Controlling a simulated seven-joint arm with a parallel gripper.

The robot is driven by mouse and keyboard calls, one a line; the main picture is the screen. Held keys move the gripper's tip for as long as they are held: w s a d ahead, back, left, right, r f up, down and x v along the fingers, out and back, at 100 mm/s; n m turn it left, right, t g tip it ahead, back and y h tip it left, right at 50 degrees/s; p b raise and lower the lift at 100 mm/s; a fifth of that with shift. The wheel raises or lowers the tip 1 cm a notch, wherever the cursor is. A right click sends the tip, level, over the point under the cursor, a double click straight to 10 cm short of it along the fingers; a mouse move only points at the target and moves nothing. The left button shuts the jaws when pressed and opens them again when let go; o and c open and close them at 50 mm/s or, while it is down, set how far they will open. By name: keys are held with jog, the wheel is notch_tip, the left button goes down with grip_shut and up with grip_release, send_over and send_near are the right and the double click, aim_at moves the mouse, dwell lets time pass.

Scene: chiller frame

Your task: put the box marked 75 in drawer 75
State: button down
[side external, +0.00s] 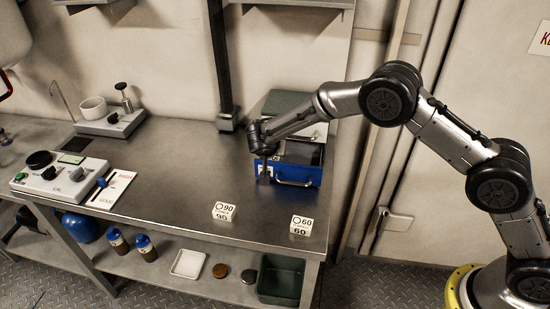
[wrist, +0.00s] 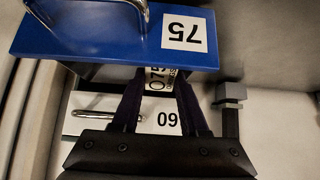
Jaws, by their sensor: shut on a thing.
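My gripper (side external: 265,165) points down at the left end of the pulled-out blue drawer (side external: 296,175). In the wrist view, its two dark fingers (wrist: 160,82) are shut on a small white box (wrist: 157,78) whose printed mark reads 75. The box lies between the blue front of drawer 75 (wrist: 105,38), labelled 75, and a white drawer front marked 60 (wrist: 88,120). Part of the box is hidden behind the blue front and the fingers. In the side view I cannot make out the box, and whether it touches the drawer floor is not clear.
White boxes marked 90 (side external: 224,211) and 60 (side external: 301,226) stand near the bench's front edge. A dark post (side external: 223,75) stands left of the drawer unit. Instruments (side external: 60,175) occupy the bench's left side. The middle of the bench (side external: 180,170) is clear.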

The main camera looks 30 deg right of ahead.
aim_at(275, 158)
jog(key=shift+w+d+f, duration=0.1)
jog(key=shift+d+f, duration=0.05)
jog(key=shift+f, duration=0.4)
jog(key=shift+w+d+f, duration=0.1)
jog(key=shift+d+f, duration=0.05)
jog(key=shift+f, duration=0.35)
jog(key=shift+r, duration=0.3)
jog(key=g+y, duration=0.2)
jog(key=shift+w+r+g+y, duration=0.1)
jog(key=shift+g+y, duration=0.3)
jog(key=shift+f, duration=0.8)
jog(key=shift+f, duration=0.1)
jog(key=c, duration=0.7)
grip_release()
